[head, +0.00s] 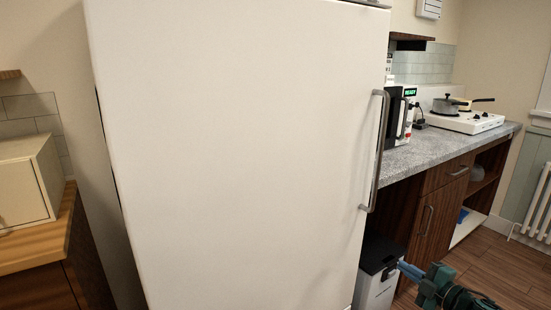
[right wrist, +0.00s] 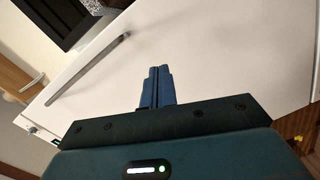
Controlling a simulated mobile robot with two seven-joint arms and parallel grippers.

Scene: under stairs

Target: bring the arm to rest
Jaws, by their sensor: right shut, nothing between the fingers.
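My right gripper (head: 410,270) is at the lower right of the head view, low in front of the counter and to the right of the fridge. In the right wrist view its blue fingers (right wrist: 158,86) are together with nothing between them. The white fridge door (head: 235,150) fills the middle of the head view and looks shut. Its grey handle (head: 378,150) runs down the right side; the handle also shows in the right wrist view (right wrist: 88,70), apart from the fingers. My left gripper is not in view.
A grey counter (head: 440,146) right of the fridge bears a coffee machine (head: 398,115) and a white hob (head: 466,122) with a pot (head: 446,104). A bin (head: 376,270) stands beside the fridge. A wooden cabinet (head: 35,245) is at left. Floor (head: 505,265) is clear at lower right.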

